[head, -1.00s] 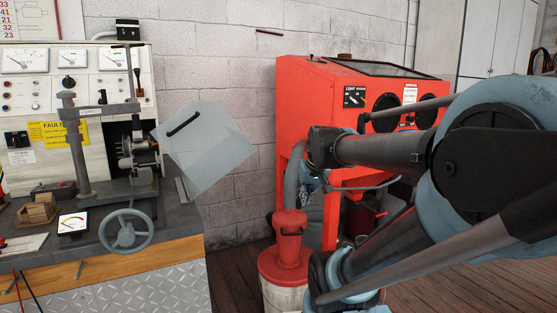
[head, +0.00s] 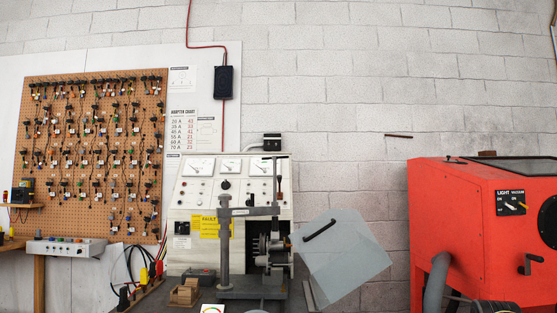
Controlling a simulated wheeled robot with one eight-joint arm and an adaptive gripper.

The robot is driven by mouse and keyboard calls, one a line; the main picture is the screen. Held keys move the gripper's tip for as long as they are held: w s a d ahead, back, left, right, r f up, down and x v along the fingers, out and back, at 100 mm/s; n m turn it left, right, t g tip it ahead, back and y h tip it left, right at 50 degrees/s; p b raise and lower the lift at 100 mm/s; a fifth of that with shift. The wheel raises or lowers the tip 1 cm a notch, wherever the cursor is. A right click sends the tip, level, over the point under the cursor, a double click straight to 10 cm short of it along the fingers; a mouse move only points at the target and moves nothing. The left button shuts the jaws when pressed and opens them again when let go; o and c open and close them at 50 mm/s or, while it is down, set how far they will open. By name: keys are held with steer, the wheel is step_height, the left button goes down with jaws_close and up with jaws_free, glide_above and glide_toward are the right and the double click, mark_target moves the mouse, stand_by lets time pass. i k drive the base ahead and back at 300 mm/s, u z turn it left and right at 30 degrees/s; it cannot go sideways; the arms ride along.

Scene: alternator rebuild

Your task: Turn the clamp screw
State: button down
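The clamp stands on the test bench, in the lower middle of the head view. It has a grey upright post (head: 224,255) and a horizontal arm (head: 250,211). A thin upright clamp screw (head: 275,180) rises at the arm's right end, with a dark handle beside it. The alternator (head: 276,248) sits below the arm's right end. I cannot tell whether the screw presses on it. My gripper is out of view; nothing of mine touches the clamp in this view.
A tilted clear guard (head: 343,255) with a black handle stands right of the alternator. The bench panel (head: 190,215) with gauges is behind the clamp. A small wooden block holder (head: 185,293) lies at left. A red blast cabinet (head: 455,225) stands at right.

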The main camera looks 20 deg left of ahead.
mark_target(274, 158)
steer(key=k, duration=1.35)
steer(key=u, duration=1.8)
steer(key=i, duration=1)
steer(key=z, duration=0.05)
